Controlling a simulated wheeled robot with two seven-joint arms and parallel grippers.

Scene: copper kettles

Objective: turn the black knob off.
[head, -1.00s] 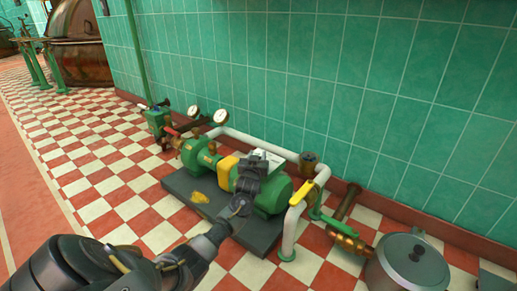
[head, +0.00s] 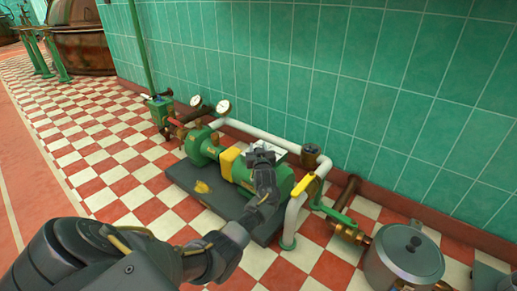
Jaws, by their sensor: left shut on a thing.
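The green pump (head: 207,147) with a yellow middle band lies on a dark base plate (head: 196,188) by the wall. A pale box (head: 279,152) sits on top of its right part. My left gripper (head: 262,152) is at this box, its arm coming in from the lower left. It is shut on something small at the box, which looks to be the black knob. The fingers hide the knob, so its turn position cannot be told. My right gripper is not in view.
White pipes (head: 293,212) with a yellow lever (head: 303,186) stand right of the pump. Two gauges (head: 223,107) rise behind it. A grey lidded pot (head: 404,262) stands at the lower right. The checkered floor at left is clear.

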